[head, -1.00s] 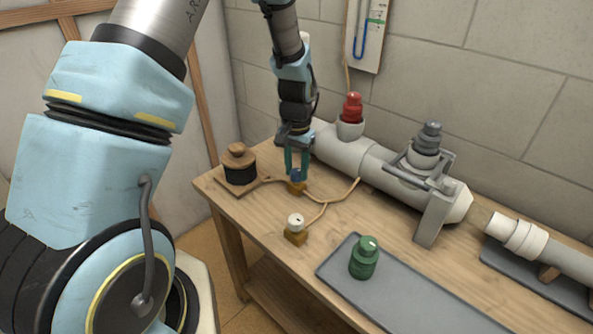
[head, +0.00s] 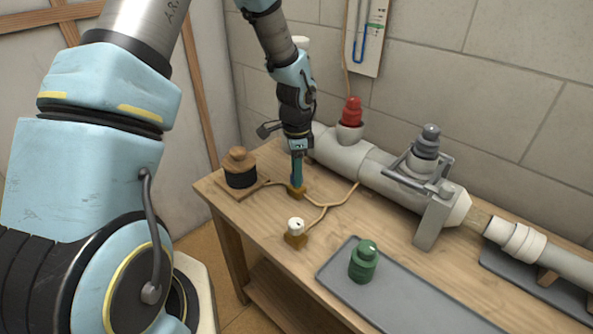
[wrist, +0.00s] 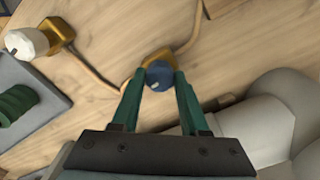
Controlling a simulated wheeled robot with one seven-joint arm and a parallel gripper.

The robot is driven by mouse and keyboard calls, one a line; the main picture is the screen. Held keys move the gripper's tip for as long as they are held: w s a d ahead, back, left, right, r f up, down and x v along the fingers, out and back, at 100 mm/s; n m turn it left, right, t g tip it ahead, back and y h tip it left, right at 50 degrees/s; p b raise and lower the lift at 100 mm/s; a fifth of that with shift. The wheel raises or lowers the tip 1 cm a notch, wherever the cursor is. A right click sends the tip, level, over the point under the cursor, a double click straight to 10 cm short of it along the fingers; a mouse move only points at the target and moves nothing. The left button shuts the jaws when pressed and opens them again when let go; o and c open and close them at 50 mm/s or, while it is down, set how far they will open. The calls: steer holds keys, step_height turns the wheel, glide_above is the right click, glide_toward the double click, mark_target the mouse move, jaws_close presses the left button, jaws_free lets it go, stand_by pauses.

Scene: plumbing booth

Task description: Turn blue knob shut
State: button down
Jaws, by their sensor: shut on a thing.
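The blue knob (wrist: 159,75) sits on a small brass valve body (wrist: 150,57) in the wrist view, with a pale mark on its top. My gripper (wrist: 160,80) has its two green fingers on either side of the knob, shut on it. In the head view my gripper (head: 297,178) points down at the brass valve (head: 297,192) on the bench. The fingers hide most of the knob there.
A white knob on a brass valve (head: 296,229) stands nearby, joined by thin pipe. A black spool (head: 240,168) is to the left. A green fitting (head: 363,261) stands on a grey tray (head: 420,300). A large grey pipe with a red cap (head: 351,112) lies behind.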

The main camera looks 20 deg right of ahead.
steer(key=shift+m, duration=0.9)
steer(key=shift+c, duration=2.1)
jaws_free()
steer(key=shift+r, duration=0.1)
step_height(320, 180, up, 11)
steer(key=b, duration=0.1)
steer(key=shift+a, duration=0.1)
steer(key=s+a+r+n, duration=0.1)
steer(key=s+a+n, duration=0.1)
steer(key=a+n, duration=0.5)
steer(key=s+a+r+n+t, duration=0.1)
steer(key=s+a+n, duration=0.1)
steer(key=a+n, duration=0.4)
steer(key=s+a+r+n, duration=0.1)
steer(key=a+n, duration=0.6)
steer(key=a, duration=0.8)
steer(key=shift+s+r+n+t, duration=0.25)
steer(key=shift+s+n+t, duration=0.05)
steer(key=shift+s, duration=0.45)
